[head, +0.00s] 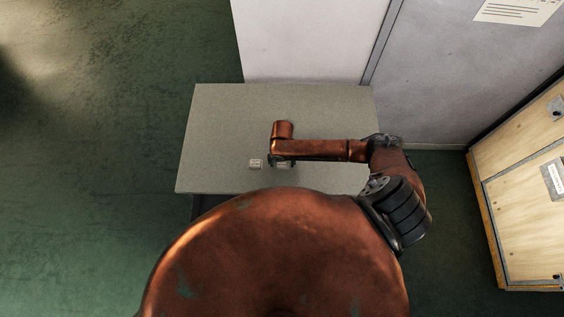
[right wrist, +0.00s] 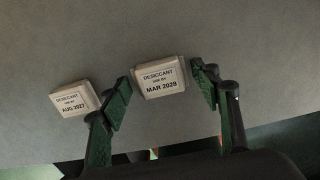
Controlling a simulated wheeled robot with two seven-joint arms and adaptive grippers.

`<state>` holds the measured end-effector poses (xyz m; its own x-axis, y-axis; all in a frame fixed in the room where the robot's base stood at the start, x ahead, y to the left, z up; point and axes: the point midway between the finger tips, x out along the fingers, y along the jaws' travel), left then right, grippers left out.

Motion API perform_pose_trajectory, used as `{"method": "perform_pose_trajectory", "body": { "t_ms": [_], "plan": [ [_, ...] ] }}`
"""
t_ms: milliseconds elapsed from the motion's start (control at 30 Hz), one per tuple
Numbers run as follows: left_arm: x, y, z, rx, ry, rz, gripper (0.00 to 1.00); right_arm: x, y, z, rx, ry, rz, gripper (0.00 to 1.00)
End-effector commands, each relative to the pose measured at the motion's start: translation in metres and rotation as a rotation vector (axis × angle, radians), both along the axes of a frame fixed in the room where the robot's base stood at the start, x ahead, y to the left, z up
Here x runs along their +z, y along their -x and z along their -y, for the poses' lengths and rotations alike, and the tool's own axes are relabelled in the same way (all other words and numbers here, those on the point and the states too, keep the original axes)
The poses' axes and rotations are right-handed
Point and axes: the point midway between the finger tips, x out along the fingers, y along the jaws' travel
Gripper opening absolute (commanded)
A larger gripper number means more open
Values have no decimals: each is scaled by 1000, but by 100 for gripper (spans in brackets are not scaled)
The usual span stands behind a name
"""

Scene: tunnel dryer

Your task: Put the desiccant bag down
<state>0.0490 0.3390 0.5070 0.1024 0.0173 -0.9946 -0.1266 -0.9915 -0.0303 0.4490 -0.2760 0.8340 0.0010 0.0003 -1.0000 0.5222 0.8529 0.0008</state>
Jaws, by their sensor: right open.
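In the right wrist view, a small white desiccant bag (right wrist: 159,80) marked "MAR 2028" lies on the grey table top (right wrist: 240,40) between the fingers of my right gripper (right wrist: 164,92). The green-padded fingers stand apart, with a gap on each side of the bag. A second desiccant bag (right wrist: 75,101) marked "AUG 2027" lies to the left, outside the fingers. In the head view, this second bag (head: 256,163) shows on the table (head: 225,120). The other bag is mostly hidden under my right gripper (head: 284,163). My left gripper is not in view.
A white panel (head: 310,40) and a grey cabinet (head: 440,70) stand behind the table. A wooden crate (head: 530,190) stands on the green floor at the right. The left part of the table is clear.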

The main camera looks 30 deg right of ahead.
Motion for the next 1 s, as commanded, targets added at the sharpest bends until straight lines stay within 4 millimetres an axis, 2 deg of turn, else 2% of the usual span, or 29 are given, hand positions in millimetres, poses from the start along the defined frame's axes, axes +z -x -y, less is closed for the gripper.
{"method": "perform_pose_trajectory", "body": {
  "t_ms": [233,367,800,1000],
  "plan": [
    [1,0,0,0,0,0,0,1,0,0,0,0,0,57],
    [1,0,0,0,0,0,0,11,-1,1,0,1,2,57],
    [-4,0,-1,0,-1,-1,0,97,0,0,2,0,2,57],
    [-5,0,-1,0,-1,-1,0,118,0,0,0,-1,1,57]
  ]
}}
